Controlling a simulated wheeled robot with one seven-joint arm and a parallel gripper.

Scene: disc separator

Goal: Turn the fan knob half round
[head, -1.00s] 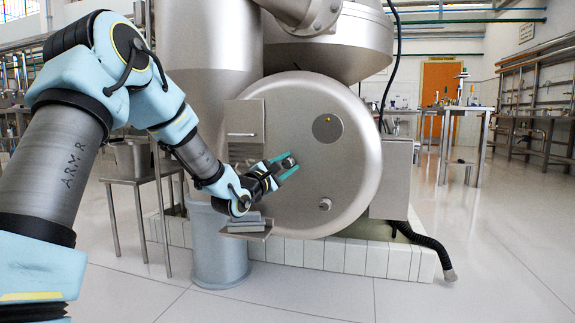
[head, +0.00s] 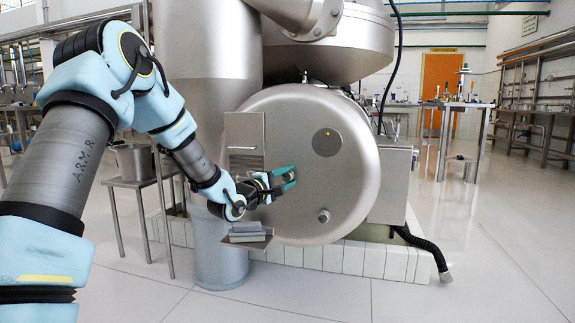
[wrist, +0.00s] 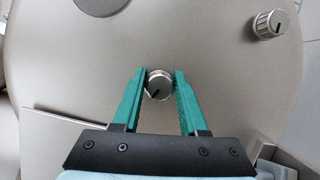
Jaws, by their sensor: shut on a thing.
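A small round silver knob (wrist: 159,84) is on the front of a big metal disc-shaped housing (head: 345,190). My gripper (wrist: 160,72) has its two green fingers on either side of this knob and is shut on it. The knob's dark mark points to the lower left in the wrist view. In the head view my gripper (head: 291,176) is at the left-centre of the housing, and its fingers mostly hide the knob. A second silver knob (head: 323,215) stands free lower right; it also shows at upper right in the wrist view (wrist: 268,23). I see no label telling which is the fan knob.
A flat metal panel (head: 245,140) and a small shelf with grey blocks (head: 247,230) are close to my wrist. A metal side table (head: 135,182) stands left. Floor at right is open.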

